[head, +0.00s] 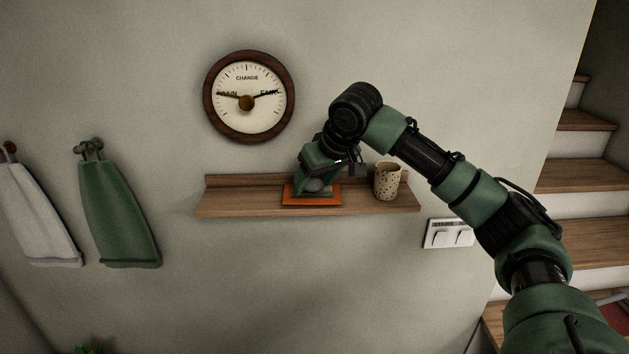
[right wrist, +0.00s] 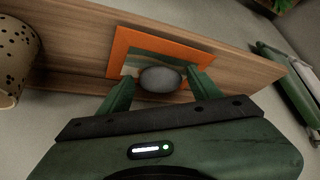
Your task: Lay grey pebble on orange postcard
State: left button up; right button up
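The orange postcard (head: 311,201) lies on the wooden wall shelf, and its orange border with a picture inside also shows in the right wrist view (right wrist: 120,50). The grey pebble (head: 316,185) is over the postcard; in the right wrist view the pebble (right wrist: 160,80) appears to rest on it, near the edge closest to my gripper. My right gripper (right wrist: 160,82) is open, with one finger on each side of the pebble and a small gap at both sides. In the head view the right gripper (head: 318,178) partly hides the pebble. My left gripper is not in view.
The wooden shelf (head: 245,203) has free room left of the postcard. A speckled cup (head: 387,182) stands on it to the right. A round dial (head: 248,97) hangs above. Towels hang at left, switches (head: 450,233) are below right, and stairs (head: 585,176) are at far right.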

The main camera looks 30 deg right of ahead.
jog(key=shift+r, duration=0.1)
jog(key=shift+s+r, duration=0.15)
jog(key=shift+r, duration=0.05)
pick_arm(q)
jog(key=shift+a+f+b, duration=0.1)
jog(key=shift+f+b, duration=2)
pick_arm(e)
jog(key=v, duration=1.1)
jog(key=shift+s+r, duration=0.15)
jog(key=shift+r, duration=0.15)
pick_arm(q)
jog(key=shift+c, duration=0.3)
